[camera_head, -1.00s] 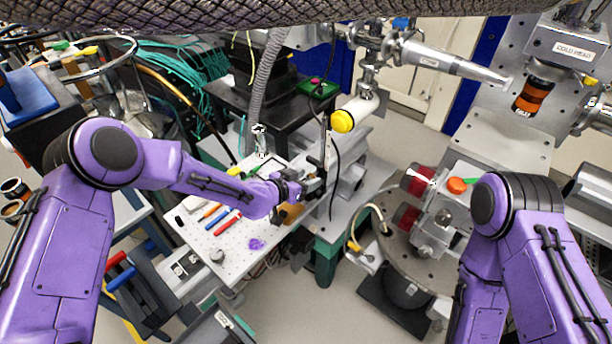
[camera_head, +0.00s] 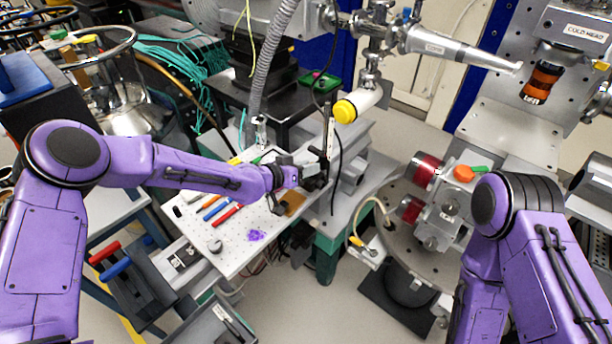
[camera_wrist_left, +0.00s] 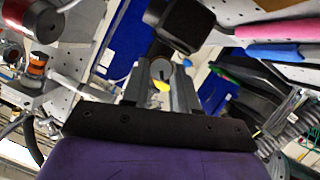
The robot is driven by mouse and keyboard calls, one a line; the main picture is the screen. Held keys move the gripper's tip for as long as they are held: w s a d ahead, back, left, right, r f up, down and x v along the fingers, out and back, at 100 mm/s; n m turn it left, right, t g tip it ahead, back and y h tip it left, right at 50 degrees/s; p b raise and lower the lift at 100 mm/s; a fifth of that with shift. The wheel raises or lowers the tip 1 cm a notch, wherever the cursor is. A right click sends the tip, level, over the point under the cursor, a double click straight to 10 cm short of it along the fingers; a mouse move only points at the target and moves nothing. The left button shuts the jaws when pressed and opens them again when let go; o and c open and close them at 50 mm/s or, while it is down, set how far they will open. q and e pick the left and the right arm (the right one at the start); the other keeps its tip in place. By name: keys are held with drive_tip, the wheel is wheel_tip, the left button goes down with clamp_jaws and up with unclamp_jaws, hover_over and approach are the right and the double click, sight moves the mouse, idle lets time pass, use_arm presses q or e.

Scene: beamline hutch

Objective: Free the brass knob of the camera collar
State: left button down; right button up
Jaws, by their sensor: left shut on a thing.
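My left gripper (camera_head: 312,174) is at the dark upright post assembly at the right edge of the white perforated table; its fingertips are small and partly hidden in the head view. A black box-shaped body (camera_wrist_left: 181,24), perhaps the camera, is just beyond the fingers. My right arm is at the right, but its gripper is out of view.
The perforated table (camera_head: 190,225) holds coloured-handled tools, including a red one (camera_head: 227,215), and a purple object (camera_head: 256,235). A yellow-capped tube (camera_head: 346,110) hangs just right of the post. A grey hose (camera_head: 262,80) is behind. A round metal stage (camera_head: 400,240) stands farther right.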

use_arm(q)
drive_tip(key=shift+f, duration=0.35)
drive_tip(key=shift+s+r+n, duration=0.1)
drive_tip(key=shift+r+n, duration=0.05)
drive_tip(key=shift+n, duration=0.15)
use_arm(e)
drive_tip(key=shift+f, duration=0.5)
use_arm(q)
drive_tip(key=c, duration=1)
unclamp_jaws()
drive_tip(key=shift+o, duration=0.7)
drive_tip(key=shift+d, duration=0.15)
drive_tip(key=shift+a+r, duration=0.1)
drive_tip(key=shift+a, duration=0.2)
drive_tip(key=b+v, duration=0.2)
drive_tip(key=v, duration=0.7)
drive_tip(key=shift+s+a, duration=0.2)
drive_tip(key=shift+a, duration=0.15)
use_arm(e)
wheel_tip(320, 180, down, 2)
drive_tip(key=shift+w+d+f, duration=0.1)
use_arm(q)
drive_tip(key=shift+r, duration=0.1)
